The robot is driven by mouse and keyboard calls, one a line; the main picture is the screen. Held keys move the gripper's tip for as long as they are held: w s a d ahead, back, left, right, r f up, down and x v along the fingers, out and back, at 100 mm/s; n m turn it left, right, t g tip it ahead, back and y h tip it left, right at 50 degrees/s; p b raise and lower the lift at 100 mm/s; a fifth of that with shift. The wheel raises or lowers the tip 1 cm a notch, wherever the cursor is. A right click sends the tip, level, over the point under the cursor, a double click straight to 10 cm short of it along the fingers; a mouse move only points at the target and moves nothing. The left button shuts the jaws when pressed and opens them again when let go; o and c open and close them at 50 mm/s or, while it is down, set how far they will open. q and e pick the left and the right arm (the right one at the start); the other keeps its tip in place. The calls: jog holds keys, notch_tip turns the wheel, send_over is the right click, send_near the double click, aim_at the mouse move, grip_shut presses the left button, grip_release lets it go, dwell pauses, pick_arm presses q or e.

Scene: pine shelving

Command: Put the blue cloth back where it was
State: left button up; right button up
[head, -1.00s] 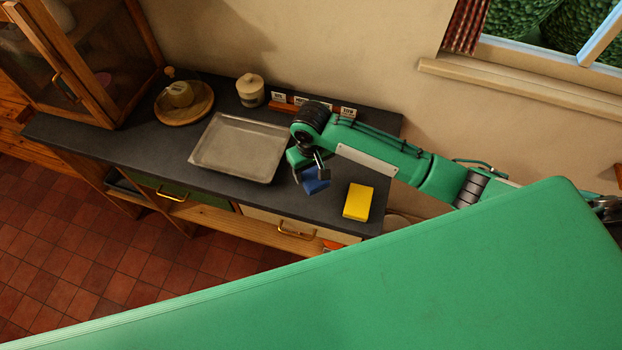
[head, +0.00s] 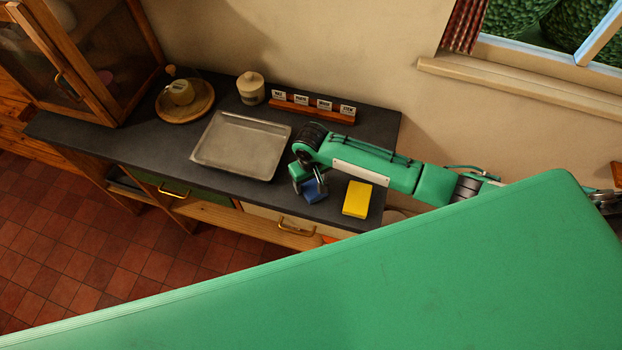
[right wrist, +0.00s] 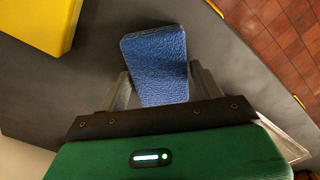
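The blue cloth (head: 315,191), a small folded block with a textured surface, is at the front part of the dark counter (head: 240,190), left of a yellow block. My right gripper (head: 311,182) reaches down over it. In the right wrist view the cloth (right wrist: 157,65) sits between the two fingers of my right gripper (right wrist: 160,82), which appear to press on its sides. The cloth is at or just above the counter top; I cannot tell if it touches. My left gripper is not in view.
A yellow block (head: 357,199) lies close to the right of the cloth. A metal tray (head: 240,147) is to the left. The counter's front edge is near.

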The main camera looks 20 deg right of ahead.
aim_at(311, 182)
jog(key=shift+o, duration=1.1)
notch_tip(311, 182, up, 12)
jog(key=b, duration=0.2)
jog(key=shift+r+b, duration=0.2)
jog(key=shift+b, duration=0.15)
jog(key=shift+f, duration=0.1)
